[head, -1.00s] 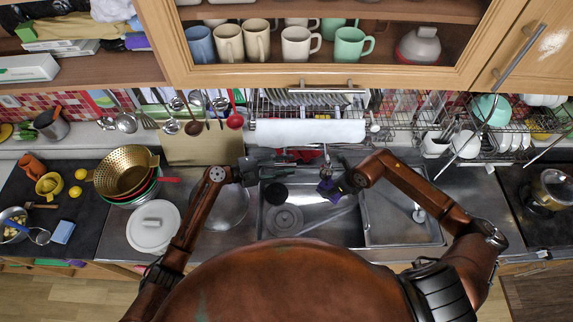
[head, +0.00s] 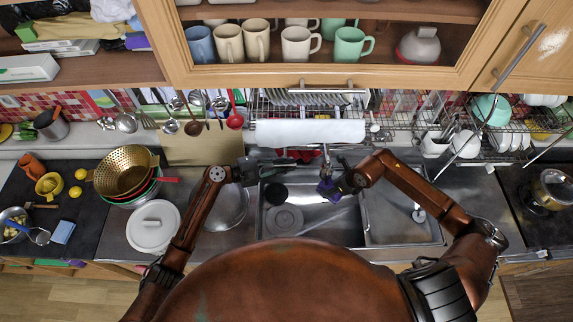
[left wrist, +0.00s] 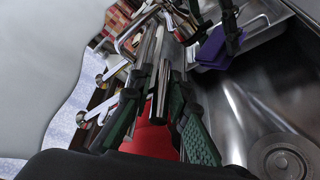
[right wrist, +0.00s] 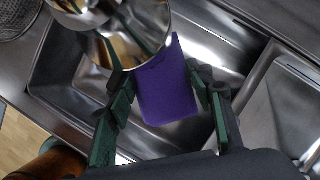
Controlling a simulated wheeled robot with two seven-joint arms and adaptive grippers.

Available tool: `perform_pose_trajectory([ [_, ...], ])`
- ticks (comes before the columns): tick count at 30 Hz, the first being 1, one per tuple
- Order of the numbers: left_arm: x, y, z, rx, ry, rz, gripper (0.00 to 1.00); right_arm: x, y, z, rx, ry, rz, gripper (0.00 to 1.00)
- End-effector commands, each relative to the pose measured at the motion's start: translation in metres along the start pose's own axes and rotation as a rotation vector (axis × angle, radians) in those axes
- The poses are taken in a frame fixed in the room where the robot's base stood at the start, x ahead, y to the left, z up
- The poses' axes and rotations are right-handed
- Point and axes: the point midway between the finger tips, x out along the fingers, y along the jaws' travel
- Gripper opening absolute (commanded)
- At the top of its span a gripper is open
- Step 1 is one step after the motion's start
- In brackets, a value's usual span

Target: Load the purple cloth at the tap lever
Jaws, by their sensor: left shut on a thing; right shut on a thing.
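The purple cloth (head: 329,187) is over the sink below the tap (head: 326,156). My right gripper (head: 342,185) is shut on it; in the right wrist view the cloth (right wrist: 166,95) sits between the fingers as a flat panel. A shiny rounded metal part (right wrist: 140,32) covers its upper edge there. My left gripper (head: 272,162) is at the back left of the sink, shut on a shiny metal rod (left wrist: 153,78). I cannot tell what the rod belongs to. The cloth (left wrist: 212,46) also shows in the left wrist view, apart from the left fingers.
The steel sink (head: 306,238) lies below both grippers. A white paper roll (head: 310,132) hangs behind the tap, with hanging utensils (head: 195,112) to its left. A dish rack (head: 515,145) is right.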

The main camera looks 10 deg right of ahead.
Motion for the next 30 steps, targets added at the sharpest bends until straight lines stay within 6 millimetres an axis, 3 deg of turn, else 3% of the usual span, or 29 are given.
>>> perform_pose_trajectory([
  [14, -0.003, 0.007, 0.004, -0.010, 0.001, -0.002, 0.00, 0.000, 0.000, 0.000, 0.000, -0.001, 0.000, 0.29],
  [15, -0.003, 0.007, 0.004, -0.010, 0.001, -0.002, 0.16, 0.000, 0.000, 0.000, 0.000, -0.001, 0.000, 0.29],
  [22, -0.002, 0.008, 0.004, -0.006, 0.000, -0.002, 0.32, 0.000, 0.000, 0.000, 0.000, 0.000, 0.000, 0.29],
  [30, -0.002, 0.008, 0.004, -0.004, 0.000, -0.002, 0.32, 0.000, 0.000, 0.000, 0.001, 0.000, 0.000, 0.29],
])
